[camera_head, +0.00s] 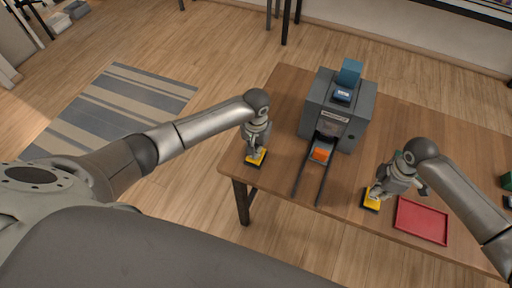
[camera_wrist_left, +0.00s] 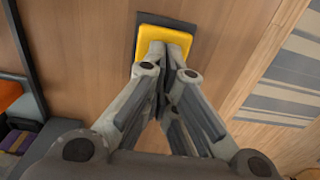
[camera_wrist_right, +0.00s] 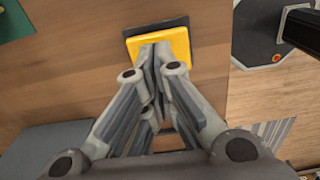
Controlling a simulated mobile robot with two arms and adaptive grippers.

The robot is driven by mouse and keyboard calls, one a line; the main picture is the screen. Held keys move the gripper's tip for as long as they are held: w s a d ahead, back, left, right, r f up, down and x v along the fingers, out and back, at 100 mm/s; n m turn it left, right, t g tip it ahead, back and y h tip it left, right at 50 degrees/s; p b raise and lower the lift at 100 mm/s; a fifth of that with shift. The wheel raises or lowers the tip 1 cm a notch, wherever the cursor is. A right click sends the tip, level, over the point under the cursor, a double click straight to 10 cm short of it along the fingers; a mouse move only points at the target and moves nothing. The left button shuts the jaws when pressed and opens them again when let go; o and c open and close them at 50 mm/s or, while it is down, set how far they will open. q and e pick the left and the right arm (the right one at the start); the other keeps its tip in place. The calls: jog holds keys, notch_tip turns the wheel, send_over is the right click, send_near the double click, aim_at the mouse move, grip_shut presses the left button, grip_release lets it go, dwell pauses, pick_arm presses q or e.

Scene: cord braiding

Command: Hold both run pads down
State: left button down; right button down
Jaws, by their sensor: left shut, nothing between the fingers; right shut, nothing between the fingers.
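The left run pad (camera_head: 262,158) is a yellow plate on a black base on the table, left of the grey machine. My left gripper (camera_head: 254,153) is shut with its fingertips over that pad; in the left wrist view the tips meet at the yellow plate (camera_wrist_left: 190,37). The right run pad (camera_head: 371,206) sits near the table's front edge, right of the machine. My right gripper (camera_head: 375,194) is shut with its fingertips at that pad; in the right wrist view they overlap the yellow plate (camera_wrist_right: 180,43). Both tips appear to touch; I cannot tell how far either plate is pressed.
The grey braiding machine (camera_head: 356,128) stands between my grippers, with a blue part (camera_head: 349,72) on top. An orange piece (camera_head: 320,155) lies between two dark rails reaching toward the front edge. A red tray (camera_head: 421,221) lies right of the right pad.

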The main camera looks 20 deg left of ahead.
pick_arm(q)
jog(key=shift+f, duration=0.3)
jog(key=shift+f, duration=0.65)
pick_arm(e)
jog(key=shift+f, duration=1.15)
